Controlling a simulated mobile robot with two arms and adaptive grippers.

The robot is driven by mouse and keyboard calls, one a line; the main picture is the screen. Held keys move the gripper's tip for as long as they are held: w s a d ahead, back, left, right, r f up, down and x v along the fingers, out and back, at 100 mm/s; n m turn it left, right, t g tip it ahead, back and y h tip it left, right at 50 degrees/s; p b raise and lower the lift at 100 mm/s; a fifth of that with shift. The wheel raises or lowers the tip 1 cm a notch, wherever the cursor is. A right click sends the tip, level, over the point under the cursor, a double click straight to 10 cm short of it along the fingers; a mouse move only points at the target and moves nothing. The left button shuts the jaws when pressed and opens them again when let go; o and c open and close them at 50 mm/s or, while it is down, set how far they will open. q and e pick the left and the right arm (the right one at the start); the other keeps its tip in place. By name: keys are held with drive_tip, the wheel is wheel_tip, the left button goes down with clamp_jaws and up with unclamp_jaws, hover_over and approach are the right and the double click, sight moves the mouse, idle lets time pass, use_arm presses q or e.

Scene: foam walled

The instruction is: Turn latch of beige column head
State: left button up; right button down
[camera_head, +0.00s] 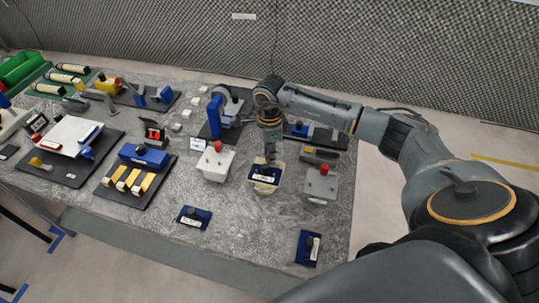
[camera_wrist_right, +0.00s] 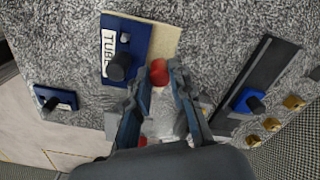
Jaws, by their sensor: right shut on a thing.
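The beige column head (camera_head: 264,187) stands on the grey table in the middle of the head view, with a blue plate on its front bearing a white label and a black knob. In the right wrist view its beige top (camera_wrist_right: 167,40) shows beside the blue plate (camera_wrist_right: 131,38). My right gripper (camera_head: 270,160) points down at the back of the beige head. In the right wrist view its fingers are shut on a red ball knob (camera_wrist_right: 158,72), which looks like the latch end. The latch's lower part is hidden. My left gripper is out of view.
A white column head (camera_head: 215,166) with a red ball stands left of the beige one, and a grey one (camera_head: 320,187) stands right. Two blue labelled plates (camera_head: 194,216) (camera_head: 308,247) lie in front. Trays with parts fill the left side.

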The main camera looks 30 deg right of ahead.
drive_tip(key=m+b, duration=0.2)
drive_tip(key=m, duration=0.1)
drive_tip(key=shift+f+m, duration=0.15)
drive_tip(key=shift+m, duration=0.25)
drive_tip(key=m+b, duration=0.2)
drive_tip(key=m, duration=0.1)
drive_tip(key=shift+m, duration=0.3)
drive_tip(key=m+b, duration=0.1)
drive_tip(key=m, duration=0.2)
drive_tip(key=shift+m, duration=0.3)
drive_tip(key=shift+m+b, duration=0.7)
drive_tip(key=shift+m, duration=1.3)
drive_tip(key=shift+r, duration=0.2)
drive_tip(key=c, duration=1.2)
unclamp_jaws()
drive_tip(key=shift+o, duration=0.2)
